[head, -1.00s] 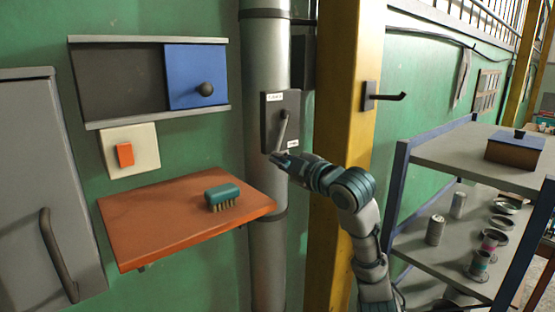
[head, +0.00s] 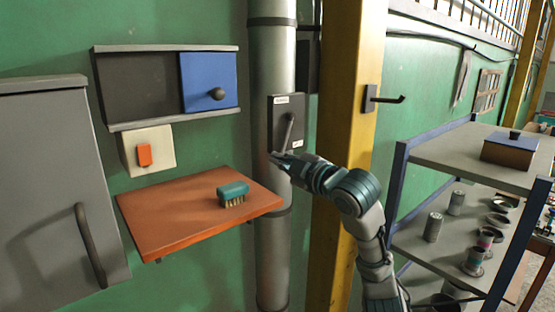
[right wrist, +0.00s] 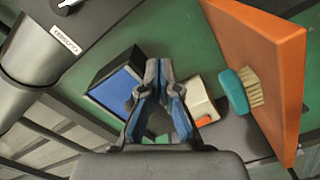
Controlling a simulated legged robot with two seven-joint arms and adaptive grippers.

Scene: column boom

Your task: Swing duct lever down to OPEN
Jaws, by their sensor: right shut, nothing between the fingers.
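The duct lever (head: 289,130) is a grey handle on a dark plate (head: 275,115) fixed to the grey vertical duct. It slants steeply, its lower end near the plate's bottom. A small pale label shows near the plate's top and another near its lower right; both are too small to read. My right gripper (head: 274,157) is shut and empty just below the plate, close to the lever's lower end; I cannot tell whether they touch. In the right wrist view its closed fingers (right wrist: 158,68) hold nothing, and the dark plate (right wrist: 90,20) shows at upper left. My left gripper is not in view.
An orange shelf (head: 160,220) with a teal brush (head: 233,193) juts out left of the duct. Above are an orange switch (head: 144,155) and a blue sliding panel (head: 200,75). A yellow column (head: 345,80) and a loaded rack (head: 455,150) stand right.

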